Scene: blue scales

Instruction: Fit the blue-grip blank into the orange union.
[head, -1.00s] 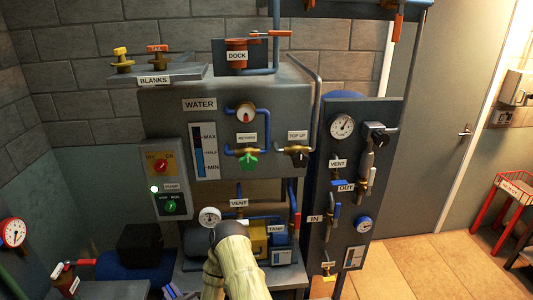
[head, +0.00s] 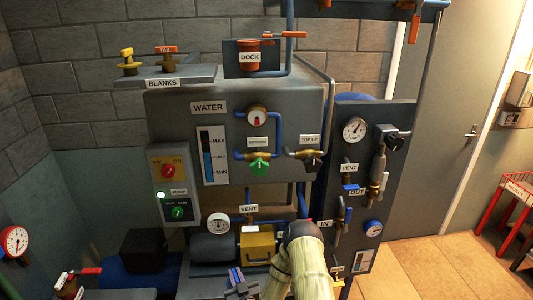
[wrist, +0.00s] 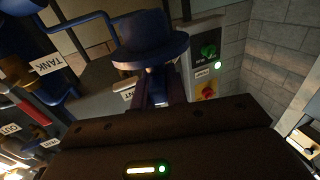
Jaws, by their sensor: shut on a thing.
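The blue-grip blank (wrist: 152,45) shows in the wrist view as a dark blue, hat-shaped piece with a wide round flange. My gripper (wrist: 155,90) is shut on its narrow lower part. An orange-red fitting labelled DOCK (head: 246,66) stands on top of the water cabinet, well above my gripper. Another orange-red fitting (head: 67,288) with a red lever is at lower left. I cannot tell which is the union.
Yellow-grip (head: 127,60) and orange-grip (head: 166,58) blanks stand on the BLANKS shelf (head: 190,75). The water cabinet (head: 285,105), pump switch box (head: 174,190) and valve panel (head: 345,225) stand close ahead. Open floor (head: 415,265) lies at right.

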